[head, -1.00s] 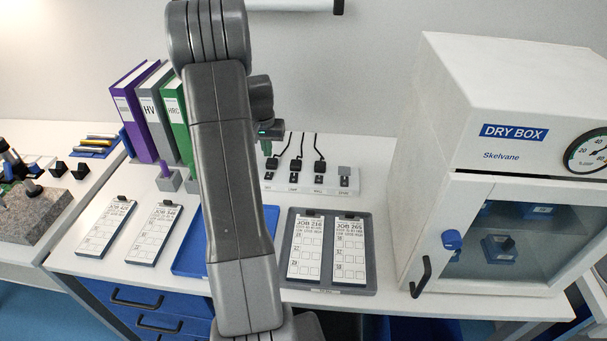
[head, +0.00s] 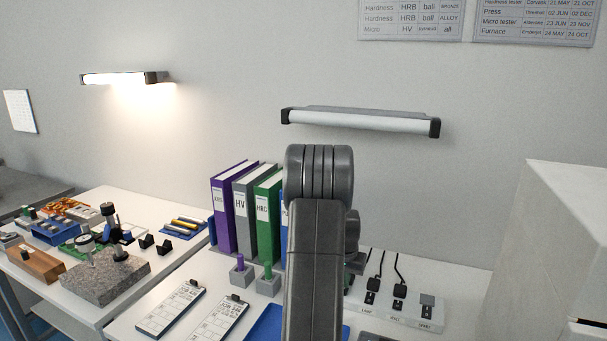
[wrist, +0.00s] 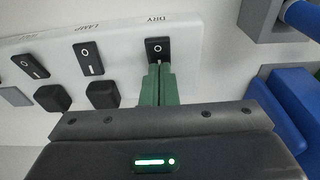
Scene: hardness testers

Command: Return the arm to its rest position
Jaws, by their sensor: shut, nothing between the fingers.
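My arm (head: 313,260) rises in the middle of the head view and covers part of the bench behind it. My gripper (wrist: 159,72) shows in the wrist view as two green fingers pressed together with nothing between them. Its tips are right by the switch marked DRY (wrist: 160,50) on a white switch strip (wrist: 118,48); I cannot tell whether they touch it. In the head view the fingers are hidden behind the arm, and the strip (head: 418,322) shows to the right of it.
Binders (head: 223,215) stand behind the arm's left side. Job cards (head: 172,310) lie front left. A stone block with a gauge stand (head: 98,276) is on the left bench. The white dry box (head: 550,250) stands at right. A wall lamp (head: 360,122) hangs above the arm.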

